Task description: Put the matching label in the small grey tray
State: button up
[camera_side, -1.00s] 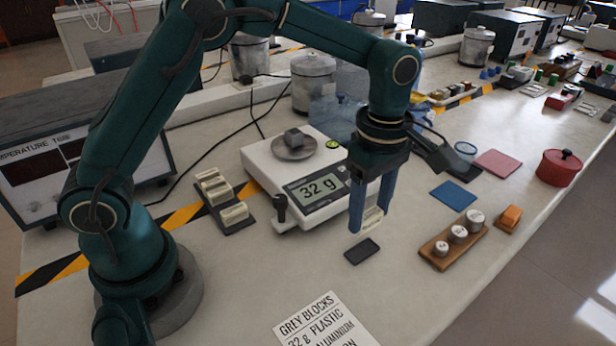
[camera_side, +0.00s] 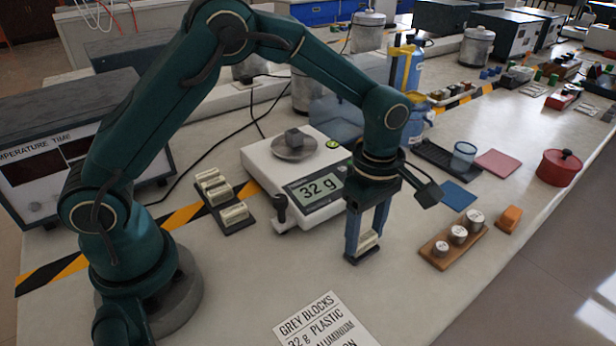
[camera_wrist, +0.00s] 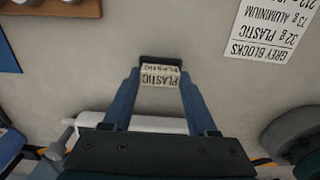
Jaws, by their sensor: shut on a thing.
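My gripper (camera_side: 366,245) is shut on a cream label block (camera_side: 368,240). In the wrist view the label (camera_wrist: 159,77) reads PLASTIC, between the blue fingertips (camera_wrist: 160,84). The small grey tray (camera_side: 362,260) is at the fingertips, mostly hidden by them and the label; its dark far edge (camera_wrist: 160,60) shows in the wrist view. The label is at the tray, but I cannot tell whether it touches the tray floor. The scale (camera_side: 268,165) reads 32 g with a grey block (camera_side: 294,137) on its pan. The printed card (camera_side: 322,322) lists grey blocks, with 32 g as plastic.
A dark rack (camera_side: 238,226) with several other labels stands left of the scale. A wooden holder with metal weights (camera_side: 452,247) and an orange block (camera_side: 510,217) lie to the right. A blue mat (camera_side: 459,196) is behind. The table front is clear around the card.

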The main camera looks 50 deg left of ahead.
jog(key=shift+f, duration=0.35)
dwell(0.6)
jog(key=o, duration=1.5)
jog(key=shift+r, duration=4)
